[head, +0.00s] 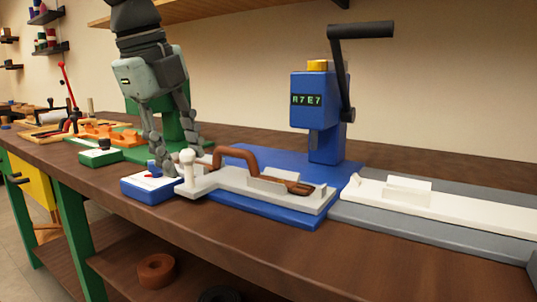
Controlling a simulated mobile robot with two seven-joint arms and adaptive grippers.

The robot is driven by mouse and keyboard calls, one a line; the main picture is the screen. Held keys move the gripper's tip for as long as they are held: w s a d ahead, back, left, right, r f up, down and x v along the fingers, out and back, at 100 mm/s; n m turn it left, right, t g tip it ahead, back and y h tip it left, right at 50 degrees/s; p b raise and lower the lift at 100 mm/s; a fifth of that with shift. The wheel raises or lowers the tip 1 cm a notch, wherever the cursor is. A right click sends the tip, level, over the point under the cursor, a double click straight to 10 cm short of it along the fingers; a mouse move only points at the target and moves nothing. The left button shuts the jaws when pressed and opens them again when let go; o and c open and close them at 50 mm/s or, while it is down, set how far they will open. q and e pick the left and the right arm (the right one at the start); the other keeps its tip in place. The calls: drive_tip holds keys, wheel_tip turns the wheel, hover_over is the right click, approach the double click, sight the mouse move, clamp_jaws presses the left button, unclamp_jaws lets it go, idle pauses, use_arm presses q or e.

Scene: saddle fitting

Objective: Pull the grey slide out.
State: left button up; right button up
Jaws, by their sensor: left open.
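The light grey slide (222,184) lies on the blue base (262,209) of a press. A pale round-topped knob (187,158) stands at its left end. A brown bent part (240,155) rests along the slide, its right end beside a raised grey block. My left gripper (181,164) is open and points down at the knob end, its fingertips on either side of the knob. I cannot tell whether they touch it. My right gripper is not in view.
The blue press (316,100) with a dark crank handle (360,30) and a display reading "R7E7" stands behind the slide. A small blue box (147,193) sits just left of the knob. A white rail (440,205) lies right. The front bench strip is clear.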

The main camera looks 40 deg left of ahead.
use_arm(q)
drive_tip(key=shift+p+v, duration=1.05)
drive_tip(key=shift+v, duration=1.15)
